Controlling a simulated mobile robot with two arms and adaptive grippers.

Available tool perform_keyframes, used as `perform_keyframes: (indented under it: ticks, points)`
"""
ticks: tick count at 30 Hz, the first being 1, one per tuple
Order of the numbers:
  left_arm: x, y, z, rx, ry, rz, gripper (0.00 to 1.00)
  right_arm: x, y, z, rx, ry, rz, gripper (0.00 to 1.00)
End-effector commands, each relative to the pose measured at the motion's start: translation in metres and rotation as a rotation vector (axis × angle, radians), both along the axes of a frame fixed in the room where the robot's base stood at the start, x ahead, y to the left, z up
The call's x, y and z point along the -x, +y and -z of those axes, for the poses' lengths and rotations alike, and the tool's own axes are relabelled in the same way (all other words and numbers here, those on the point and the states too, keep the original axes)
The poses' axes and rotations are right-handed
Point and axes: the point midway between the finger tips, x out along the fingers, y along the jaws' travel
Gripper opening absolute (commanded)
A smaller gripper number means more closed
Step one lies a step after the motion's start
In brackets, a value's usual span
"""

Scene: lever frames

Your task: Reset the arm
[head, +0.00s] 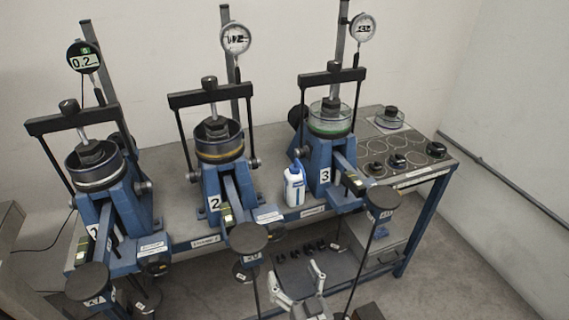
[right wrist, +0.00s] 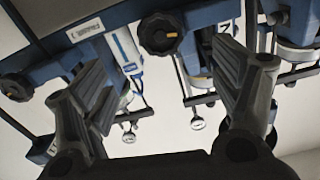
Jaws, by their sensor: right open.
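Three blue lever frames stand in a row on a bench: frame 1 (head: 122,210) at left, frame 2 (head: 212,185) in the middle, frame 3 (head: 318,160) at right. Each has a lever arm slanting forward: frame 1's arm (head: 105,222), frame 2's arm (head: 232,200), frame 3's arm (head: 345,172). Dark round discs on rods stand before them: left (head: 87,282), middle (head: 249,238), right (head: 383,198). My right gripper (head: 297,281) is open and empty, low in front of the bench between the middle and right discs. Its spread fingers show in the right wrist view (right wrist: 168,85). My left gripper is not visible.
A white bottle (head: 294,186) with a blue cap stands between frames 2 and 3. Black knobs and rings lie on the bench's right end (head: 445,165). Several small dark weights (head: 308,248) sit on a lower shelf. The floor at right is clear.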

Motion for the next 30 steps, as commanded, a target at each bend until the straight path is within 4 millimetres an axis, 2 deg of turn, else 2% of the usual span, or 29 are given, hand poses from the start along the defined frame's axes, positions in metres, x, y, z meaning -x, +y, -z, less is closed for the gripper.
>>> perform_keyframes:
  ticks: [2, 5, 8, 12, 14, 15, 18, 20, 21, 25, 27, 30]
  points:
    - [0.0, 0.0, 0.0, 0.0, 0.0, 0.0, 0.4, 0.0, 0.0, 0.003, 0.003, 0.005, -0.001, 0.84]
    - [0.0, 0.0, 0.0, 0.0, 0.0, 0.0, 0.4, 0.005, -0.003, 0.025, 0.022, 0.053, -0.003, 0.84]
    - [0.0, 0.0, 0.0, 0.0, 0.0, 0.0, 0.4, 0.017, -0.01, 0.074, 0.067, 0.158, -0.008, 0.84]
    - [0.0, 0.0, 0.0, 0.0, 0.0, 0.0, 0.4, 0.055, -0.032, 0.168, 0.155, 0.377, -0.013, 0.84]
    - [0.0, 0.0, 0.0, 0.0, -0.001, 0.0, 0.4, 0.077, -0.043, 0.207, 0.191, 0.474, -0.014, 0.84]
    - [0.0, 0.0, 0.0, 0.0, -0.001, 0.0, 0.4, 0.094, -0.052, 0.232, 0.215, 0.539, -0.014, 0.84]
    - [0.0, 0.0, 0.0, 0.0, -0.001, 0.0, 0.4, 0.141, -0.076, 0.288, 0.274, 0.7, -0.013, 0.84]
    - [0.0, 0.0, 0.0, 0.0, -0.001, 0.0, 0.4, 0.172, -0.092, 0.318, 0.307, 0.797, -0.012, 0.84]
    - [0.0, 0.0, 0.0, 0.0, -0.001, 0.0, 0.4, 0.195, -0.103, 0.337, 0.329, 0.863, -0.011, 0.84]
    - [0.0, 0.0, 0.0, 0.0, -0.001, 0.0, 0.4, 0.272, -0.138, 0.386, 0.395, 1.069, -0.005, 0.84]
    - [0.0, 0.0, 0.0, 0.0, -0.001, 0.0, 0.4, 0.311, -0.156, 0.403, 0.424, 1.168, -0.001, 0.84]
    - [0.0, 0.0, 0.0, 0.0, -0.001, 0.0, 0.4, 0.358, -0.176, 0.419, 0.456, 1.28, 0.003, 0.84]
